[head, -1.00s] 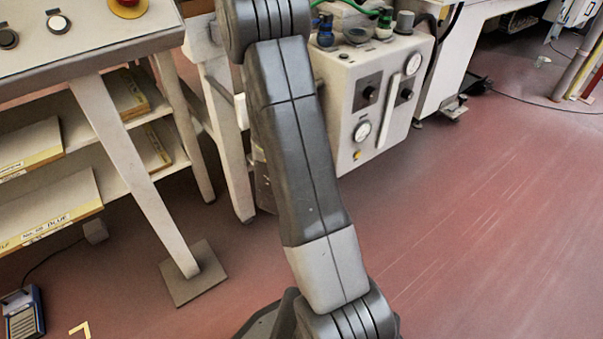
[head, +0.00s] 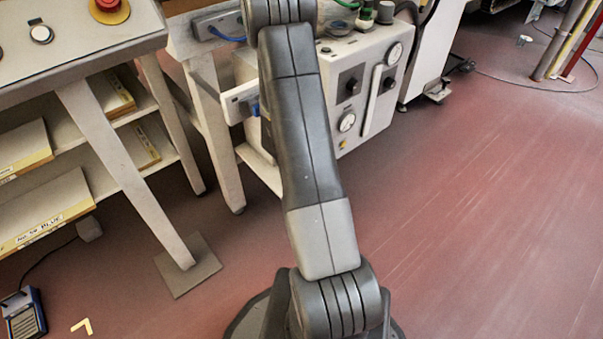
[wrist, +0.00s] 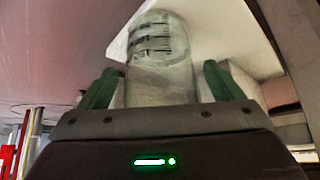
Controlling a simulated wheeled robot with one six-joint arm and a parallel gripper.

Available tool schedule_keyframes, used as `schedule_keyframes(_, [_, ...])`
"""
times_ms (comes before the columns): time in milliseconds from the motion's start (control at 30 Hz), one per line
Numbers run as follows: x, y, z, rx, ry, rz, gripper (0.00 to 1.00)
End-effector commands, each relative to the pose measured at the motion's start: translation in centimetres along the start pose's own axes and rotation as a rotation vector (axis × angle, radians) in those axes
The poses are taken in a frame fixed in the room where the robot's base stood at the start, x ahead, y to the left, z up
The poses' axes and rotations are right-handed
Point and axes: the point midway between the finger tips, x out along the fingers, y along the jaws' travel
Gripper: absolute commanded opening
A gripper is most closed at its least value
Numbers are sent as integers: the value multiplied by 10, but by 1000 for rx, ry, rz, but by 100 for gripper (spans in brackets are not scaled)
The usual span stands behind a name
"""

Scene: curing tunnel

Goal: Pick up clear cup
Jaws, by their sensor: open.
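In the wrist view a clear cup (wrist: 160,66) with dark graduation-like marks lies between the two green fingers of my gripper (wrist: 164,72). The gripper is open, with a finger on either side of the cup. A narrow gap shows on the right side; on the left I cannot tell whether finger and cup touch. The lower part of the cup in the picture is hidden behind the gripper body. A white surface (wrist: 240,35) shows behind the cup. In the head view my gripper and this cup are out of sight.
A control desk (head: 75,60) with a red button (head: 108,8) stands at the left, above shelves with boxes (head: 45,215). A white machine with gauges (head: 365,75) stands behind my arm. A small pale object (head: 523,41) lies on the far floor.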

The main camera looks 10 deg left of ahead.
Motion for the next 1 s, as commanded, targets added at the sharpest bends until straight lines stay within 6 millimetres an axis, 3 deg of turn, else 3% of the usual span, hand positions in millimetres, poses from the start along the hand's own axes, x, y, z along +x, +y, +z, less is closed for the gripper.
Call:
schedule_keyframes(67, [10,0,4,1,-1,0,87])
schedule_keyframes(333, [10,0,2,0,-1,0,87])
schedule_keyframes(600, [10,0,3,0,-1,0,37])
schedule_keyframes(667, [10,0,2,0,0,0,33])
schedule_keyframes(1000, [10,2,1,0,0,0,33])
